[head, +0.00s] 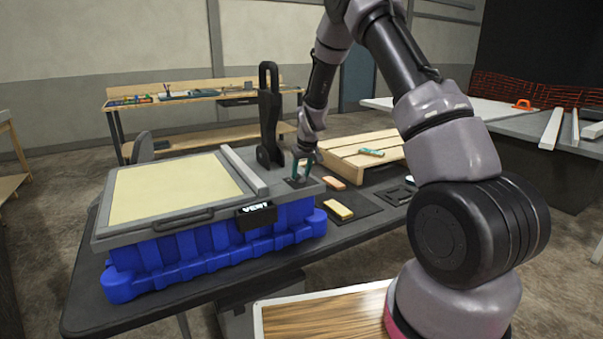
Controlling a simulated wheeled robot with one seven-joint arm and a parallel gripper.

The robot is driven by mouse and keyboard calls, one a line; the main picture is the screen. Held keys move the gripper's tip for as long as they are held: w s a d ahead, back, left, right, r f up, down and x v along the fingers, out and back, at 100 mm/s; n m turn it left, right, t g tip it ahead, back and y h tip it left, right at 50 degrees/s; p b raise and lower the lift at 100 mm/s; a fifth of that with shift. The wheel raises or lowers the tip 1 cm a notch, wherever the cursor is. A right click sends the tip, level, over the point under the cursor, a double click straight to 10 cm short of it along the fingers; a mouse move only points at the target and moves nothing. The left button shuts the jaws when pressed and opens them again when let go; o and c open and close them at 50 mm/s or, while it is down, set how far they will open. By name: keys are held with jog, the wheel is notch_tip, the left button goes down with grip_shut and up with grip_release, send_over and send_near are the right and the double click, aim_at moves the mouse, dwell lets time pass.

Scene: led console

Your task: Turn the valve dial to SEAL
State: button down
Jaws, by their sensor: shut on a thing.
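The console (165,222) is a grey-topped unit with a pale yellow panel and a blue ribbed base. It stands on the dark table. A small black display (257,215) on its front edge appears to read VENT. My gripper (302,172) points down at the console's right end, with its teal fingers shut on the valve dial (297,182). The dial is small and dark, and the fingers mostly hide it. Its markings cannot be read from here.
A tall black lever-like upright (269,115) stands close on the left of my gripper. An orange block (334,183), a yellow block (339,210) and a wooden pallet (355,152) lie to the right. A workbench (200,100) stands behind.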

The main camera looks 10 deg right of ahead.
jog(key=m+h, duration=0.1)
jog(key=m, duration=0.3)
jog(key=shift+a+h, duration=0.2)
jog(key=shift+h, duration=0.2)
jog(key=shift+m+g+h, duration=0.3)
jog(key=shift+m+h, duration=0.2)
jog(key=shift+m, duration=1.1)
jog(key=shift+f, duration=0.1)
jog(key=shift+c, duration=1.8)
grip_release()
jog(key=v, duration=1)
jog(key=shift+r, duration=0.4)
jog(key=shift+s+r, duration=0.1)
jog(key=shift+s, duration=0.05)
